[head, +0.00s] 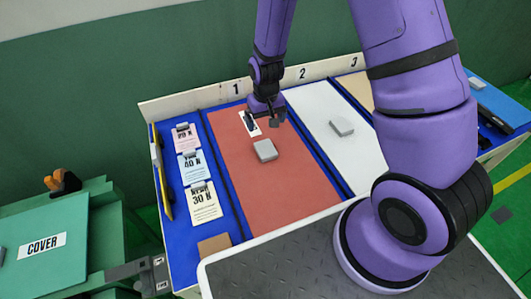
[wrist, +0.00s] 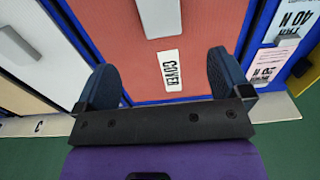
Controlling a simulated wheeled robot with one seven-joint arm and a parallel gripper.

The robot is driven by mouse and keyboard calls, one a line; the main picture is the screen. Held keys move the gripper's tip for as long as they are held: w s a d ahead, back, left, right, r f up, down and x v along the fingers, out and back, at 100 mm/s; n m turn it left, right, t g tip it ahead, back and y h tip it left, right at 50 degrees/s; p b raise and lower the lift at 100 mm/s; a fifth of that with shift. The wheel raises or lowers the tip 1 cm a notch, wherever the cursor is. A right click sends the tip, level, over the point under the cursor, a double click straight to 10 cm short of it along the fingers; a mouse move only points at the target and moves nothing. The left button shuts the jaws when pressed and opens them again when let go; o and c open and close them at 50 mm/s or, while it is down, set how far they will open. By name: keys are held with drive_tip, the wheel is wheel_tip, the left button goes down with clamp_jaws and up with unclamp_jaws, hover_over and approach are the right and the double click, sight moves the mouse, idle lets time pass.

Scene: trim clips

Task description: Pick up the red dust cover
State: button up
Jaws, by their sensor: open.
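The red dust cover (head: 255,185) is a flat red panel lying in the bay marked 1. A grey block-shaped handle (head: 265,150) sits on it, with a white label near its far end. In the wrist view the red panel (wrist: 105,25) fills the middle, with the COVER label (wrist: 170,71) and the grey handle (wrist: 160,18) cut by the top edge. My gripper (head: 264,120) is open and empty above the far end of the panel, beyond the handle. In the wrist view its two dark fingers (wrist: 161,80) are spread apart, and the handle lies beyond their tips.
A white panel (head: 320,115) with its own grey handle (head: 342,127) lies in bay 2. A tan panel (head: 357,88) is in bay 3. Several clipped cards (head: 204,202) lie left of the red panel. A green box (head: 45,270) labelled COVER stands at the left. A raised numbered board edges the far side.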

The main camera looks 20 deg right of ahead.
sight(266, 148)
drive_tip(key=shift+f, duration=6.1)
drive_tip(key=c, duration=1.2)
drive_tip(key=shift+r, duration=0.15)
